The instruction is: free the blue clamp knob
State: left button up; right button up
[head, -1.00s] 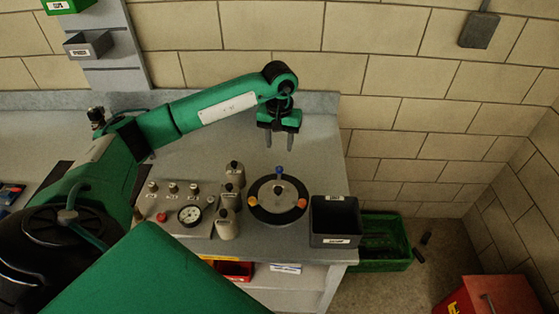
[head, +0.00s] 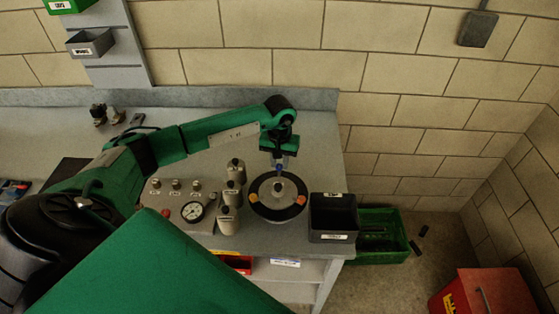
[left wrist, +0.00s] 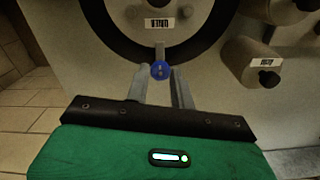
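The blue clamp knob (head: 279,169) is at the back edge of a round black-rimmed disc (head: 262,212) on the bench. In the left wrist view the blue knob (left wrist: 160,70) shows between the two spread finger ends of my left gripper (left wrist: 161,72). The fingers look open; whether either touches the knob I cannot tell. My right gripper is not in view.
A dark open bin (head: 334,235) stands close right of the disc. Grey cylinders (head: 228,220) and a gauge (head: 193,211) stand to its left. A green crate (head: 402,243) and a red box (head: 490,292) are beyond the bench's right end. The bench behind the disc is mostly clear.

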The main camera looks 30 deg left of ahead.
pick_arm(q)
grip_shut()
